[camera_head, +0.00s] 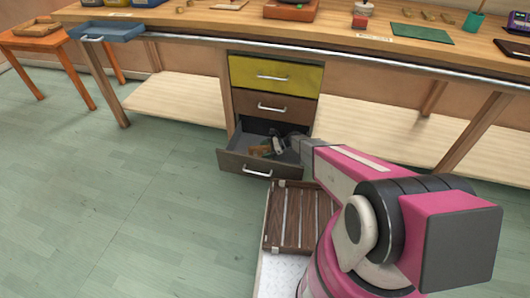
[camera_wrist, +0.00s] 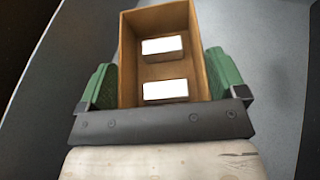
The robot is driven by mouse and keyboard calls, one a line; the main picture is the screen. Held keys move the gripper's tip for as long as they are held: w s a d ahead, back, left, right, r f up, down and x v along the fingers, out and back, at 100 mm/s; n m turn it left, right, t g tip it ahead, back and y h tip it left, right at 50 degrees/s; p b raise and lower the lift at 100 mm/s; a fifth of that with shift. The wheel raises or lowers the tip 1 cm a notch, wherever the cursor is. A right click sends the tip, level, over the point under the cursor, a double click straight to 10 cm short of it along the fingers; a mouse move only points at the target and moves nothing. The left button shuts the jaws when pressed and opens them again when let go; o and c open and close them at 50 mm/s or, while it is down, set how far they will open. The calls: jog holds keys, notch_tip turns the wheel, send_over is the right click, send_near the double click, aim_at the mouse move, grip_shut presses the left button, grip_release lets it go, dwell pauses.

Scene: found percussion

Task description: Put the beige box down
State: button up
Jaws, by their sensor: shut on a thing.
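The beige box (camera_wrist: 128,70) is a tan, open-topped box with two pale rectangular patches inside. It sits between the green finger pads of my gripper (camera_wrist: 160,76), which is shut on it. In the head view, my gripper (camera_head: 277,143) reaches down into the open bottom drawer (camera_head: 236,162) of the cabinet. A small part of the beige box (camera_head: 262,150) shows there, low in the drawer. I cannot tell whether the box touches the drawer floor.
The yellow drawer (camera_head: 275,75) and the brown drawer (camera_head: 273,106) above are shut. The workbench (camera_head: 200,27) overhangs the cabinet. The green floor (camera_head: 110,200) to the left is clear.

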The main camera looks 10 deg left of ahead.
jog(key=shift+f, duration=0.4)
jog(key=shift+f, duration=0.1)
jog(key=o, duration=0.7)
